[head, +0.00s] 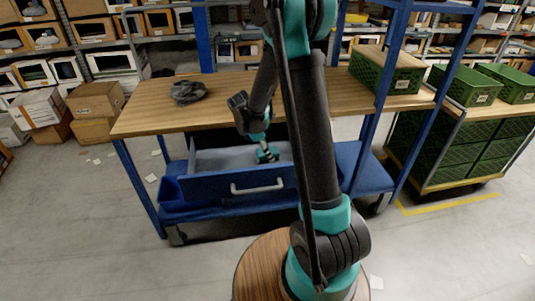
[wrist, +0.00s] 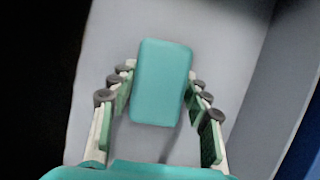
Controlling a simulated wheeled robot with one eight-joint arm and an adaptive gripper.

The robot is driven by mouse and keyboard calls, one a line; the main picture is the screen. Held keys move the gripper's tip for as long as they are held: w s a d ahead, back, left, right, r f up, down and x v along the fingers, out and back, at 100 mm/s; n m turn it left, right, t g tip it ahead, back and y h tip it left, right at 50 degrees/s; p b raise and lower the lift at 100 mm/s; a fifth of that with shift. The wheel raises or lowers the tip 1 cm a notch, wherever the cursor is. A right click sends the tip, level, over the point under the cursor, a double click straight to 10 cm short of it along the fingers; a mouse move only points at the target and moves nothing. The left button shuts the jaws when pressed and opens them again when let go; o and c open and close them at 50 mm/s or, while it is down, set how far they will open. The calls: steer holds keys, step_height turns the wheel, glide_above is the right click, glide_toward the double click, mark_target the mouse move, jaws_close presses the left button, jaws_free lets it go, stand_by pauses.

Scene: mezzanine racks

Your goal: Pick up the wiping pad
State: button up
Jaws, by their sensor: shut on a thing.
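The wiping pad (wrist: 162,82) is a teal rounded block, seen in the wrist view between the fingertips. My gripper (wrist: 159,88) is shut on it, one finger against each long side. In the head view my gripper (head: 266,153) points down into an open blue drawer (head: 215,192) with a grey inside floor. The pad is too small and covered to make out clearly there. I cannot tell whether it touches the drawer floor.
The drawer sits under a wooden bench top (head: 150,117), which overhangs its back. A dark crumpled cloth (head: 188,92) lies on the bench. Green crates (head: 385,78) stand at right, and a blue upright (head: 383,110) rises near my arm. Cardboard boxes (head: 95,110) stand at left.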

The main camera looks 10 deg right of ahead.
step_height(320, 180, up, 20)
steer(key=shift+r, duration=0.25)
stand_by(0.3)
steer(key=o, duration=0.5)
steer(key=shift+c, duration=0.2)
steer(key=c, duration=0.3)
steer(key=shift+d, duration=0.1)
